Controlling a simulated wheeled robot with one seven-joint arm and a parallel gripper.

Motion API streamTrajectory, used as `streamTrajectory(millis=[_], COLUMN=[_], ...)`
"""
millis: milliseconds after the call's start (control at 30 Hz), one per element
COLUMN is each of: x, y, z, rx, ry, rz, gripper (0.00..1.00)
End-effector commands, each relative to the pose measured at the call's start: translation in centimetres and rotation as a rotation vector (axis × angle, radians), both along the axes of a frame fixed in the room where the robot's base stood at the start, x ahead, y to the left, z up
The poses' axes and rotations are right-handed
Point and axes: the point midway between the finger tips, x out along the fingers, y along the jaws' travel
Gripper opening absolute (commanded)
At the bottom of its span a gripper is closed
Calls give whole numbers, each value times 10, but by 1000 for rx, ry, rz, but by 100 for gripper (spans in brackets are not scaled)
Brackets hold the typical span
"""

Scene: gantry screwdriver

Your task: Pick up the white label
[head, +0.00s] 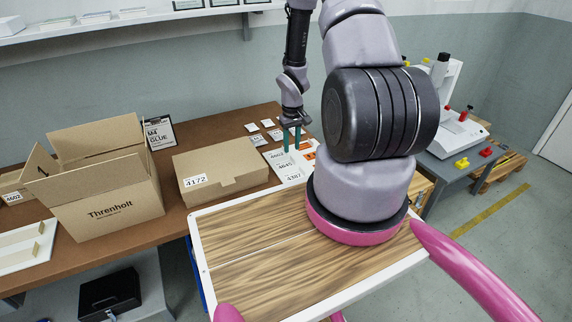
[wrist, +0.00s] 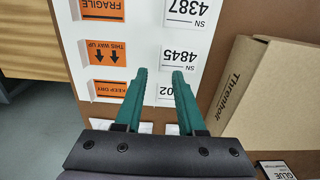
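A sheet (wrist: 148,30) holds white number labels and orange labels, and it lies on the brown table.
A closed carton marked 4172 (head: 222,173) stands left of the sheet. An open Threnholt box (head: 110,205) is farther left. Several small white cards (head: 267,123) lie behind the sheet. A wood-grain tray (head: 250,262) is in front.

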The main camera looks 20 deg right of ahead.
Motion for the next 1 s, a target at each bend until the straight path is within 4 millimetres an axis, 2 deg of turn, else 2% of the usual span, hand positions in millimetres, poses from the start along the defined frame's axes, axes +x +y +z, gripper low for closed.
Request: streamTrajectory(millis=[300,600,667,700,1000], x=[6,6,6,6,6], y=[-2,-2,-2,-2,-2], z=[-44,-48,-48,-48,-48], rx=[0,0,0,0,0], ry=[1,0,0,0,0], rz=[2,1,1,1,0], gripper=[39,39,16,0,0])
